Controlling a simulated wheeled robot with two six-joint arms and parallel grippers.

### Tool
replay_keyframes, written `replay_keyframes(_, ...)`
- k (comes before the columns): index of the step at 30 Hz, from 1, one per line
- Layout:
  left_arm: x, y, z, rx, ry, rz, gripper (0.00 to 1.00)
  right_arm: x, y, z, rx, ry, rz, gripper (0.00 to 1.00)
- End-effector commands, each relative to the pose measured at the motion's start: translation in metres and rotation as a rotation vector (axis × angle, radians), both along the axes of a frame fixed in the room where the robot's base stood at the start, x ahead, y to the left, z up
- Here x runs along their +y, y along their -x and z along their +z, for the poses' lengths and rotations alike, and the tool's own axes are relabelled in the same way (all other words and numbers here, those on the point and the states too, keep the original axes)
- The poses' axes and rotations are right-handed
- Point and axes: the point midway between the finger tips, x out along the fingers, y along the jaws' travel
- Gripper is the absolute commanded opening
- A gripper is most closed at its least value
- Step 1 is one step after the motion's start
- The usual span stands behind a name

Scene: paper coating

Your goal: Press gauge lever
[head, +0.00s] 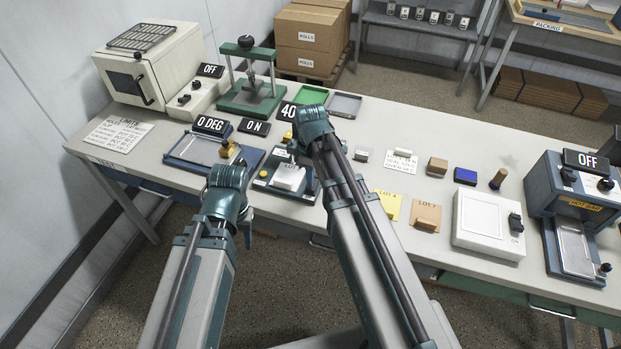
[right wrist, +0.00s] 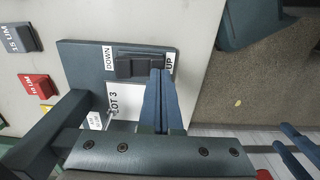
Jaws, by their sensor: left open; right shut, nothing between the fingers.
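The gauge (head: 263,182) is a dark block on the bench with a white LOT 3 paper piece (head: 288,177) on it. In the right wrist view, its dark lever (right wrist: 138,64) lies between a DOWN label and an UP label. My right gripper (right wrist: 161,76) is shut and empty, its fingertips at the lever's UP end; I cannot tell whether they touch. In the head view my right arm hides that gripper and the lever. My left gripper (head: 247,236) hangs low at the bench's front edge, small and partly hidden by its arm.
A display reading 40 (head: 288,111) stands behind the gauge. A tray device (head: 190,153) is to the left, beneath the 0 DEG sign (head: 211,125). A green press (head: 250,95) stands behind. A yellow sheet (head: 386,206) and LOT 7 piece (head: 426,215) lie to the right.

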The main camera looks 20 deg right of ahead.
Motion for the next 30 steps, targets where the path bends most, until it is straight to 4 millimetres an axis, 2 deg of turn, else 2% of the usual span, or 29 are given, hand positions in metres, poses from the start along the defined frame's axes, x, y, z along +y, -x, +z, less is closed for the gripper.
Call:
replay_keyframes(11, 0.0, 0.0, 0.002, 0.0, 0.0, 0.0, 0.49, 0.0, 0.0, 0.002, 0.0, 0.0, 0.0, 0.0)
replay_keyframes(17, 0.0, 0.0, 0.011, 0.0, 0.0, 0.0, 0.49, 0.003, 0.002, 0.011, 0.0, 0.0, 0.0, 0.0)
replay_keyframes(23, 0.0, 0.0, 0.033, 0.0, 0.0, 0.0, 0.49, 0.009, 0.006, 0.033, 0.0, 0.0, 0.0, 0.0)
replay_keyframes(30, 0.0, 0.0, 0.07, 0.0, 0.0, -0.001, 0.49, 0.016, 0.013, 0.07, 0.0, 0.0, -0.002, 0.0)
